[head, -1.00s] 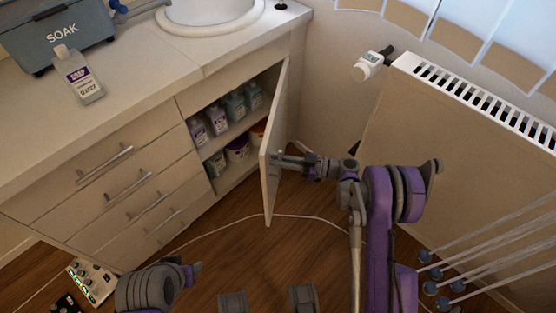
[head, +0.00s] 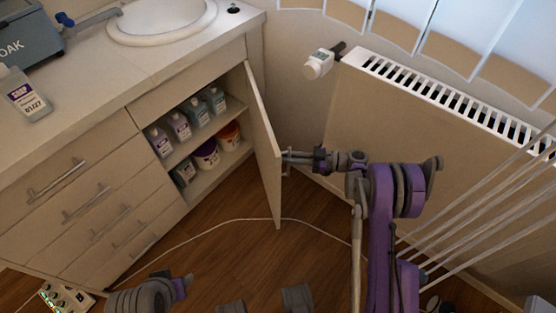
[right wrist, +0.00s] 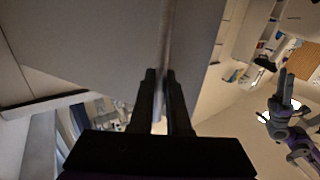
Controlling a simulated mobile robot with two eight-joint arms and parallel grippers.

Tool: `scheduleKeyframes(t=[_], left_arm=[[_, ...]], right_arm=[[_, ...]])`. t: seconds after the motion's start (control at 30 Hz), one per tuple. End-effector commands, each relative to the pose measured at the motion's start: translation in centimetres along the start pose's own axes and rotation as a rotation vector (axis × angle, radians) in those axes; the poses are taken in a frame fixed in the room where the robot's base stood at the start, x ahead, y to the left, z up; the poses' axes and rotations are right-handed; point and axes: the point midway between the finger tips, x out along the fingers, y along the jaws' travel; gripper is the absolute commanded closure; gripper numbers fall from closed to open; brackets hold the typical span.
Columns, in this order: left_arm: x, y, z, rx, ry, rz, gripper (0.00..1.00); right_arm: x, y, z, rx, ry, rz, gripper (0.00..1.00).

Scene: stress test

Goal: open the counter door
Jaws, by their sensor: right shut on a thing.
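The counter door (head: 264,150) stands open in the head view, swung out from the cabinet under the sink, with bottles and tubs showing on the shelves inside. My right gripper (head: 289,159) is at the outer face of the door, shut on its handle. In the right wrist view the two dark fingers (right wrist: 160,98) close around the bar-like handle (right wrist: 167,45), with the pale door panel (right wrist: 110,50) behind. My left arm (head: 150,292) shows at the bottom of the head view, away from the counter; its fingertips cannot be made out.
A white radiator (head: 440,95) stands along the wall to the right of the door. A thin white cable (head: 230,220) runs over the wooden floor. Grey rods (head: 480,195) slant in at the right. The drawers (head: 85,215) left of the opening are shut.

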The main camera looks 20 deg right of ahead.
Motion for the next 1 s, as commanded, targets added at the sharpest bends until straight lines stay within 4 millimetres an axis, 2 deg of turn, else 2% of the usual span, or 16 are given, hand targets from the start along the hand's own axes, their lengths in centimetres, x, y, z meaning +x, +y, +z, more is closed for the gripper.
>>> scheduleKeyframes(t=[0.1,0.3,0.73,0.77,0.9,1.0], left_arm=[[0.1,0.0,0.0,0.0,0.0,0.0,0.5],[0.2,0.0,0.0,0.0,0.0,0.0,0.5],[0.2,0.0,0.0,0.0,0.0,0.0,0.5],[0.2,0.0,0.0,0.0,0.0,0.0,0.5],[0.2,0.0,0.0,0.0,0.0,0.0,0.5],[0.2,0.0,0.0,0.0,0.0,0.0,0.5]], right_arm=[[-1.4,0.6,0.1,0.001,-0.003,-0.003,1.0],[-2.6,1.3,0.1,0.002,-0.003,-0.005,1.0],[-3.0,1.4,0.1,0.002,-0.003,-0.005,1.0],[-3.0,1.4,0.1,0.002,-0.003,-0.005,0.82],[-2.9,1.5,0.1,0.001,-0.002,-0.004,0.57],[-2.9,1.5,0.1,0.001,-0.002,-0.003,0.56]])
